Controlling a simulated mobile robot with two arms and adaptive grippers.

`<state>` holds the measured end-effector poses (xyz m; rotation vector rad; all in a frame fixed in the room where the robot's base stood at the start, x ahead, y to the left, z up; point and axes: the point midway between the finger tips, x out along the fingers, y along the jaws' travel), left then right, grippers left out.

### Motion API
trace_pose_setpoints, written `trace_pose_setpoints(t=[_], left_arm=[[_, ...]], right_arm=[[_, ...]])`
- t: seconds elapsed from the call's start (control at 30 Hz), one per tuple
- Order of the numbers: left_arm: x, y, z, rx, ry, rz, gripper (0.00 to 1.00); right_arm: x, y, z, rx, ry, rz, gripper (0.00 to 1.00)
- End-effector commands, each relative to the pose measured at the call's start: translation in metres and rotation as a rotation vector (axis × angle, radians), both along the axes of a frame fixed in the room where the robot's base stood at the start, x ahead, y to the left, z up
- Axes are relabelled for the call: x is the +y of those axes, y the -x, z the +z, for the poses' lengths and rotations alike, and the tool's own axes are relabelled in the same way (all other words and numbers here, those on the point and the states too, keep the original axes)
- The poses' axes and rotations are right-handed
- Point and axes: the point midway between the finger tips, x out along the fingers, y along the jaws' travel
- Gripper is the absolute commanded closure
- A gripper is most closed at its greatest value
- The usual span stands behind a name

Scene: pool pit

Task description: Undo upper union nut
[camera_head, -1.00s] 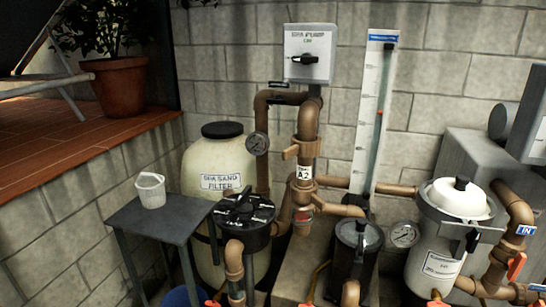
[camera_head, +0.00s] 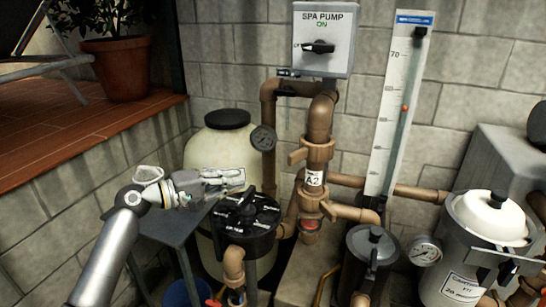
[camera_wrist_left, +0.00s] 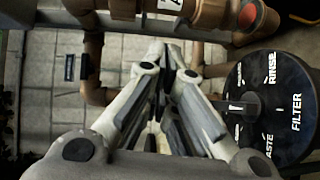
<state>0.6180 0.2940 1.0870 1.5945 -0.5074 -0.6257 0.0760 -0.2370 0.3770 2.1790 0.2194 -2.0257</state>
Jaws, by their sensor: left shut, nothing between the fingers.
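The brown upper union nut (camera_head: 318,152) sits on the vertical pipe above the white A2 label (camera_head: 314,178), with a lug out to its left. A lower brown union (camera_head: 311,203) sits below the label. My left gripper (camera_head: 238,177) comes in from the left, in front of the sand filter tank, its fingers pointing right toward the pipe. It is shut and empty, clearly apart from the nut. In the left wrist view the closed fingers (camera_wrist_left: 165,60) point up the picture, and part of the brown pipework (camera_wrist_left: 205,12) shows at the top edge. My right gripper is not in view.
The black multiport valve (camera_head: 247,222) lies just below my left gripper; its dial (camera_wrist_left: 272,108) is at right in the wrist view. A pressure gauge (camera_head: 263,138) sits left of the pipe.

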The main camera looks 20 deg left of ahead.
Motion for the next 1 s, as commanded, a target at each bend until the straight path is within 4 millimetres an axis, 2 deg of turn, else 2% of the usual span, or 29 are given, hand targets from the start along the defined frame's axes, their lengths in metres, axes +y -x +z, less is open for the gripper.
trace_pose_setpoints(t=[0.03,0.1,0.2,0.37,0.73,0.8,1.0], left_arm=[[0.006,-0.002,0.019,-0.014,0.045,0.001,1.0],[0.011,-0.004,0.037,-0.027,0.088,0.0,1.0],[0.011,-0.007,0.048,-0.033,0.119,-0.002,1.0],[-0.003,-0.023,0.051,-0.034,0.122,-0.003,1.0],[-0.055,-0.082,0.05,-0.032,0.121,-0.003,1.0],[-0.066,-0.073,0.05,-0.031,0.116,-0.004,1.0],[-0.083,-0.063,0.048,-0.034,0.117,-0.001,1.0]], right_arm=[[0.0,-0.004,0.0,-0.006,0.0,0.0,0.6],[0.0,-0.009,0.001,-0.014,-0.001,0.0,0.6],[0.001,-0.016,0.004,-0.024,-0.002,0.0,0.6],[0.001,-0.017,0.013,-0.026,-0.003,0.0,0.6],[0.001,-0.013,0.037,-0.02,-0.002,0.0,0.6],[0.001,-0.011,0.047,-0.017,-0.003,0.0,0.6],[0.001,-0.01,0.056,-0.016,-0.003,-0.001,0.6]])
